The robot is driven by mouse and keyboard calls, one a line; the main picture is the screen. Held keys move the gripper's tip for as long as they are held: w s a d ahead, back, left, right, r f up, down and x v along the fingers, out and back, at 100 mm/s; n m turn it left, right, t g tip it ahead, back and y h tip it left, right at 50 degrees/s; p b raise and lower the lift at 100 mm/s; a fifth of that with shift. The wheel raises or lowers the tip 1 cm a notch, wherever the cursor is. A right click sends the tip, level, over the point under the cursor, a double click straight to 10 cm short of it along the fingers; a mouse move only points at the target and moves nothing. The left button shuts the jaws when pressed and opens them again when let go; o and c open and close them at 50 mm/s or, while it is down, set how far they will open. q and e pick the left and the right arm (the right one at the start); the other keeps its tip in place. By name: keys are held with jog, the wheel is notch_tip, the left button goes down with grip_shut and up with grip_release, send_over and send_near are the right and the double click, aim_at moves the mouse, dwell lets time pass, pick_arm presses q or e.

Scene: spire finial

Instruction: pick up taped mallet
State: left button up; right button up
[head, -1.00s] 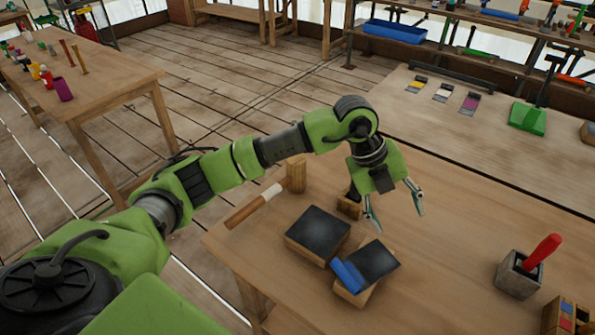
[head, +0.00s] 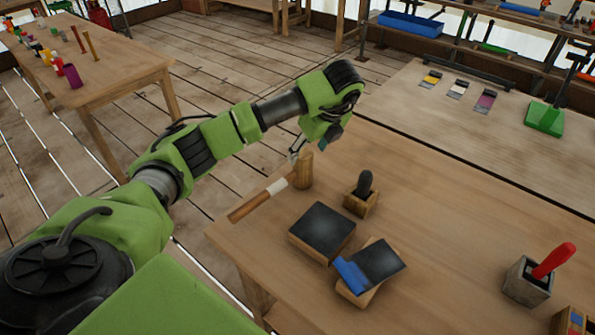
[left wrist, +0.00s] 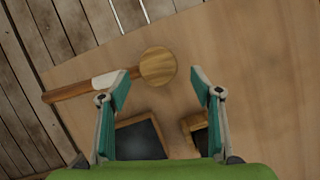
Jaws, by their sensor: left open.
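The mallet lies on the wooden table (head: 430,235) near its left edge. Its round wooden head (head: 303,170) shows in the head view, with a white taped band (head: 277,186) and a brown handle (head: 249,206) reaching toward the lower left. In the left wrist view the mallet head (left wrist: 158,67) is ahead of and between the fingertips, and the handle (left wrist: 72,91) runs off to the left. My left gripper (left wrist: 160,82) is open and empty; in the head view its fingers (head: 297,150) are at the mallet head, partly hidden by the arm. My right gripper is not in view.
Two dark-topped blocks (head: 322,231) (head: 380,259) stand near the mallet, one with a blue cloth (head: 350,274). A small wooden holder (head: 360,203) with a dark knob sits right of the mallet head. A grey cup (head: 527,283) with a red handle stands at right.

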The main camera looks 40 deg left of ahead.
aim_at(304, 154)
pick_arm(q)
jog(key=shift+a+f, duration=0.15)
jog(key=shift+f, duration=0.05)
jog(key=p+x, duration=0.1)
jog(key=x, duration=0.1)
jog(key=p+x, duration=0.1)
jog(key=x, duration=0.2)
jog(key=shift+a+r, duration=0.15)
jog(key=shift+a, duration=0.1)
jog(key=c, duration=1.3)
